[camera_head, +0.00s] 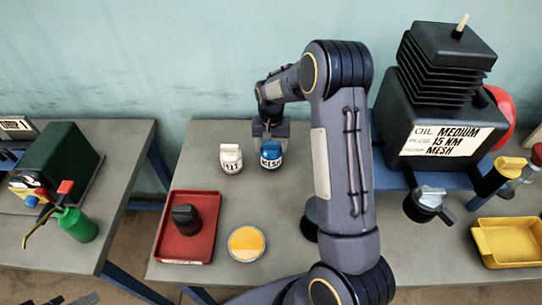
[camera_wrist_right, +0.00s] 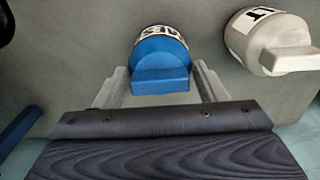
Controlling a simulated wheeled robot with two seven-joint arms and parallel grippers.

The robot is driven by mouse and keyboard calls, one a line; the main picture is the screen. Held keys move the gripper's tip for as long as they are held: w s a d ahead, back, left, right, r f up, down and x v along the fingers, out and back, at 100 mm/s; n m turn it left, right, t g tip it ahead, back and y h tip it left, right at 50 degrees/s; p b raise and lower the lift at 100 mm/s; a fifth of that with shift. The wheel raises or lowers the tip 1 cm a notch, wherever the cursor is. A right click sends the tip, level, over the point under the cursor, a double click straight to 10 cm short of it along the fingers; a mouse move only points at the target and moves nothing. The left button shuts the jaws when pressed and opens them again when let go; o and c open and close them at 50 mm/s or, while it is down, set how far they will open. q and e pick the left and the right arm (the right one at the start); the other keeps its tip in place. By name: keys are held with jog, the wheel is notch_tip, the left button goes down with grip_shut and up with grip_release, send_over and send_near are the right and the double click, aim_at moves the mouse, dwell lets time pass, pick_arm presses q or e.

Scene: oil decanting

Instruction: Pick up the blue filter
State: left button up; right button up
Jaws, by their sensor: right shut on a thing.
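The blue filter (camera_head: 271,157) has a white printed label and stands on the grey bench beside a white filter (camera_head: 231,159). My right gripper (camera_head: 269,138) reaches it from behind. In the right wrist view, its two fingers are on either side of the raised blue grip of the filter (camera_wrist_right: 160,75), and it is shut on that grip. The white filter (camera_wrist_right: 272,42) is close by, apart from the fingers. Dark shapes at the bottom left edge of the head view may be my left gripper; its fingers cannot be made out.
A red tray (camera_head: 166,243) with a black cap (camera_head: 186,219) and a round yellow-filled dish (camera_head: 247,244) are at the front. A green oil can (camera_head: 76,226) is left.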

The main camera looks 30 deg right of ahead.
jog(key=shift+c, duration=1.4)
jog(key=shift+r, duration=0.1)
jog(key=shift+r+p, duration=0.45)
jog(key=shift+r, duration=0.05)
notch_tip(320, 180, up, 3)
jog(key=shift+f+p, duration=0.2)
jog(key=shift+p, duration=0.65)
jog(key=s+a+r+p, duration=0.2)
jog(key=s+a+r, duration=0.6)
jog(key=s, duration=0.3)
jog(key=shift+s+r, duration=0.2)
jog(key=shift+r, duration=0.45)
